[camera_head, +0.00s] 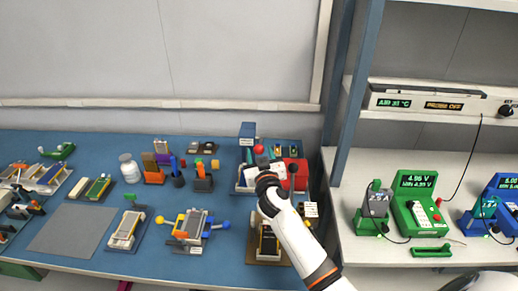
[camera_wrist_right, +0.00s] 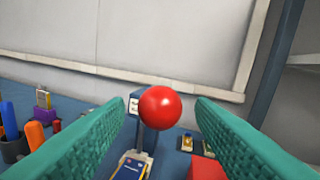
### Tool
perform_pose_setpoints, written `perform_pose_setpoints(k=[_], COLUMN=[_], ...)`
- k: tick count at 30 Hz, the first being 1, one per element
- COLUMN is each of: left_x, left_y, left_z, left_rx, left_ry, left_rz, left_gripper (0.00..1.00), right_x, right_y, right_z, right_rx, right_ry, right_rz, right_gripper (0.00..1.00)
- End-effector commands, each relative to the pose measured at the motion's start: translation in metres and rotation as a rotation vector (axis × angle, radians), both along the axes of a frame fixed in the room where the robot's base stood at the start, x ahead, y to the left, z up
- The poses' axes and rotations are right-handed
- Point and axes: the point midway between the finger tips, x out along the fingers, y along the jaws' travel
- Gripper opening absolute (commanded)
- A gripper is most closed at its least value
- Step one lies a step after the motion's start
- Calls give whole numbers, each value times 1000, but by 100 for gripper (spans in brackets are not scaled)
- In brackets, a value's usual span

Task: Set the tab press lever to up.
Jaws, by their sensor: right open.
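The tab press shows a red ball knob (camera_wrist_right: 160,107) in the right wrist view, with a blue-grey press body (camera_wrist_right: 148,139) behind it. In the head view the red knob (camera_head: 258,149) stands near a dark blue block (camera_head: 248,130) at the back of the blue table. My right gripper (camera_head: 262,158) is at the press, and the wrist hides much of it. In the wrist view its teal fingers (camera_wrist_right: 161,103) are open on either side of the knob, with gaps visible, so it does not look gripped. The lever's shaft is hidden, so its angle is unclear. My left gripper is not in view.
A red box (camera_head: 295,173) stands just right of the press. A cell holder (camera_head: 268,243) lies in front, under my right arm. Orange tool holders (camera_head: 202,182) and a white bottle (camera_head: 130,168) stand to the left. A blue shelf post (camera_head: 356,85) rises at right.

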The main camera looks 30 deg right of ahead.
Motion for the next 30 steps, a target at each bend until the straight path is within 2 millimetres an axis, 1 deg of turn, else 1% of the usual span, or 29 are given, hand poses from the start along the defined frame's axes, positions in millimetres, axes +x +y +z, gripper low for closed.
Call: perform_pose_setpoints(k=[1,3,6,16,25,30], left_x=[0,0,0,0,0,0], left_y=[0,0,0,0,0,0], left_z=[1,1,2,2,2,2], left_rx=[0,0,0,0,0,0], left_ry=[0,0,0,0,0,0], left_rz=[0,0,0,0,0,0], left_gripper=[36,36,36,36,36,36], right_x=[7,14,20,23,23,23], right_y=[-2,-5,-7,-8,-8,-8], right_z=[1,0,0,-1,-1,0], right_rx=[-3,-1,-1,-1,-1,0], right_ry=[0,-1,0,1,1,2], right_rz=[0,0,0,1,1,1], right_gripper=[50,50,50,50,1,0])
